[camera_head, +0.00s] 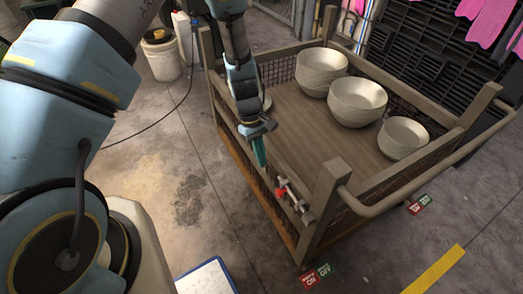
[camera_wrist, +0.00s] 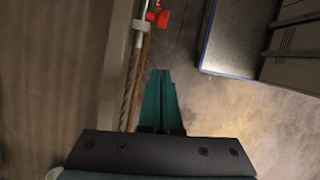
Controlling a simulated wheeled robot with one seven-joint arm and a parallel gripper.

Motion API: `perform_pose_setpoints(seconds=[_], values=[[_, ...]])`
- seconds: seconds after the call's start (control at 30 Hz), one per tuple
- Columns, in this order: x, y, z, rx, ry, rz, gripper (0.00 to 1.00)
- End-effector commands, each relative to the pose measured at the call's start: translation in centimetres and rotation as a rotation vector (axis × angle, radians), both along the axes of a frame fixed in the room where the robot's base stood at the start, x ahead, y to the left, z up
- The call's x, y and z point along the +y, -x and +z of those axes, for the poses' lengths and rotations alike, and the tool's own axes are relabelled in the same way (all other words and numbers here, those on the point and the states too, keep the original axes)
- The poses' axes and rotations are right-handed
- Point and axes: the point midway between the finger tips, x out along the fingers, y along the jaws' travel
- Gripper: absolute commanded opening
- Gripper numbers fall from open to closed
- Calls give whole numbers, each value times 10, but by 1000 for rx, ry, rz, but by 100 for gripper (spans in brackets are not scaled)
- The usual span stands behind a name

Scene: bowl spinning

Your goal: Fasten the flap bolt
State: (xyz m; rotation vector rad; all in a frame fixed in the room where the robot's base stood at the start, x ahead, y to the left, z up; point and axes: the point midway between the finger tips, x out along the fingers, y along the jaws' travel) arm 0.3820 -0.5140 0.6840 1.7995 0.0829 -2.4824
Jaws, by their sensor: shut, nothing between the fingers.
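The flap bolt (camera_head: 292,190) is a metal rod with a red handle, mounted on the near left side of the wooden mesh-sided crate (camera_head: 326,185). In the wrist view the red handle (camera_wrist: 158,18) and the rod (camera_wrist: 142,12) show at the top edge, partly cut off. My gripper (camera_head: 261,160) points down at that side of the crate, up and left of the bolt in the head view. Its teal fingers (camera_wrist: 160,78) are together and empty, apart from the red handle. How far the rod is slid is too small to tell.
Several pale bowls (camera_head: 358,100) stand inside the crate toward its far side. A handrail (camera_head: 430,180) runs along its right side. A blue-edged white panel (camera_head: 206,278) lies lower left. The floor left of the crate is open.

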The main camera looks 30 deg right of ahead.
Motion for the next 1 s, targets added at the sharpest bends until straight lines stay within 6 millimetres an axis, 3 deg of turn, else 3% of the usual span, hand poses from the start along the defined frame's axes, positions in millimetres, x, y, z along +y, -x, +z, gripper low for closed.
perform_pose_setpoints(seconds=[0.27, 0.53, 1.0], values=[[0, 18, -52, 3, -3, 0, 0], [-4, 51, -53, 1, -1, -1, 0], [-5, 57, -56, 0, 0, -1, 0]])
